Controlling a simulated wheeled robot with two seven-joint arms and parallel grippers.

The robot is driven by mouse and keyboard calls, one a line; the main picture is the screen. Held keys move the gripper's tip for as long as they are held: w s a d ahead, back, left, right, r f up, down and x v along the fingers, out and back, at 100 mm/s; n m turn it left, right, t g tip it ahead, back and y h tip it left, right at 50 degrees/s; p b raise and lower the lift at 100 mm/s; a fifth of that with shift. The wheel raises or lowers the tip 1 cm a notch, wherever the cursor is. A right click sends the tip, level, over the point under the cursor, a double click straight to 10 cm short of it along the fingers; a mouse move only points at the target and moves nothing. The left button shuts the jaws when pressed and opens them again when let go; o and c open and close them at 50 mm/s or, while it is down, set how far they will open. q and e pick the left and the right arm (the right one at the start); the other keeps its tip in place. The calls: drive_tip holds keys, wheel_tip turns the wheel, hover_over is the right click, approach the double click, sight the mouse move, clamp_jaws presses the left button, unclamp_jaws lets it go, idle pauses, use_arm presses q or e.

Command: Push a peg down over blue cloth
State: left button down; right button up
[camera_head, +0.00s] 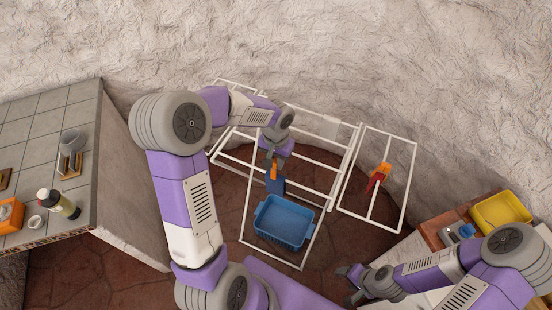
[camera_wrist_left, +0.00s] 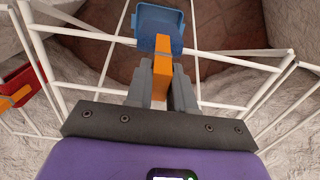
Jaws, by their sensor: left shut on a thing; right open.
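My left gripper (camera_head: 273,161) is shut on an orange peg (camera_head: 274,171), which also shows between its fingers in the left wrist view (camera_wrist_left: 161,72). The peg's lower end meets the top of the dark blue cloth (camera_head: 277,185) on the white drying rack (camera_head: 318,163). I cannot tell how far the peg sits over the cloth. A red cloth (camera_head: 375,183) with another orange peg (camera_head: 385,168) on it hangs on the rack's right wing; it also shows at the left of the left wrist view (camera_wrist_left: 22,84). My right gripper (camera_head: 350,284) is open and empty at the lower right.
A blue basket (camera_head: 284,222) is below the blue cloth. A tiled counter (camera_head: 50,125) with a bottle (camera_head: 60,204) stands at left. A yellow tray (camera_head: 500,211) is on the right counter. The rack's thin bars surround my left gripper, with a rough wall behind.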

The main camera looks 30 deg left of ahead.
use_arm(q)
drive_tip(key=shift+f+b, duration=1.75)
drive_tip(key=shift+f, duration=0.75)
drive_tip(key=c, duration=0.9)
unclamp_jaws()
wheel_tip(320, 180, up, 8)
drive_tip(key=shift+f+p, duration=0.15)
drive_tip(key=shift+p, duration=0.45)
